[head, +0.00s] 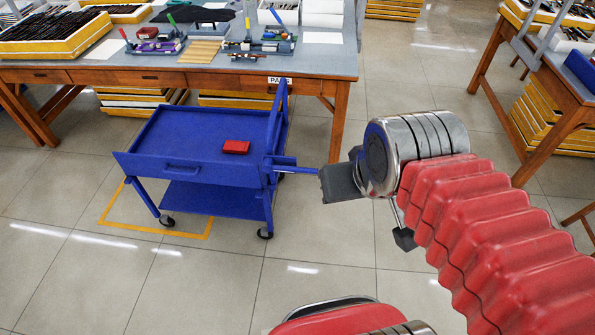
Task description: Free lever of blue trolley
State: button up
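The blue trolley (190,148) stands in front of the workbench, with a top tray, a lower shelf and castors. Its blue lever (298,168) sticks out from the right side, roughly level, toward my gripper. My gripper (374,212) is to the right of the trolley. Its two dark fingertips are well apart and nothing shows between them. The upper left fingertip overlaps the lever's outer end in the picture; I cannot tell whether they touch. That end of the lever is hidden.
A small red box (236,147) lies in the trolley's tray. A yellow floor outline (150,227) runs around the trolley's base. The workbench (310,62) with tools and trays is behind. Another table (555,80) stands at the right. The tiled floor (60,265) is clear in front.

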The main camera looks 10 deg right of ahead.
aim_at(269, 165)
jog(key=z, duration=0.05)
jog(key=i, duration=1)
jog(key=u, duration=0.05)
